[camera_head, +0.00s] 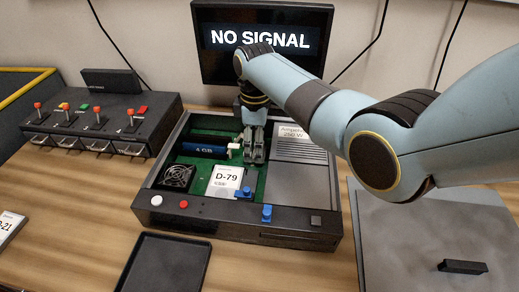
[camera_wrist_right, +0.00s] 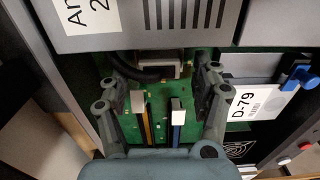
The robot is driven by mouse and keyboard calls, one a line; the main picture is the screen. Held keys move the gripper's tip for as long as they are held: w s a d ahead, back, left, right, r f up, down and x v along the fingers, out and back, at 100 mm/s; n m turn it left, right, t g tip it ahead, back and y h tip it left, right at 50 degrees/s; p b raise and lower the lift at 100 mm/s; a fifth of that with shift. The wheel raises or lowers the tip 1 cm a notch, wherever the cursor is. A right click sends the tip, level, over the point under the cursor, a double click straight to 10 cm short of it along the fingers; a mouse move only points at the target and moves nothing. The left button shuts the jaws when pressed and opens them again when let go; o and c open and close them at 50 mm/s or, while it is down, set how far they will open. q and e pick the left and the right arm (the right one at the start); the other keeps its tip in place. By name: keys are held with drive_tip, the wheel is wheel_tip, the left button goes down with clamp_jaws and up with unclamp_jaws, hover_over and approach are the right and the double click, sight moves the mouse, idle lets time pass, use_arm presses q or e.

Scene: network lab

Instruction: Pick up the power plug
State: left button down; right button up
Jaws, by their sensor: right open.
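The power plug appears to be the grey block (camera_wrist_right: 158,66) with a thick black cable, over the green board in the right wrist view. My right gripper (camera_wrist_right: 163,78) is open, with one finger on either side of the plug in that view. I cannot tell whether the fingers touch it. In the head view my right gripper (camera_head: 253,155) points down into the open computer case (camera_head: 190,222), beside the grey power supply (camera_head: 300,185). The plug is hidden behind the gripper there. My left gripper is not in view.
A D-79 card (camera_head: 226,182), a fan (camera_head: 177,176) and a blue memory module (camera_head: 205,149) are close by in the case. A monitor (camera_head: 262,68) stands behind it. A switch box (camera_head: 100,125) is at left, a black tray (camera_head: 165,265) in front.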

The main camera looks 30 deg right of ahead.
drive_tip(key=shift+f, duration=0.15)
drive_tip(key=c, duration=1)
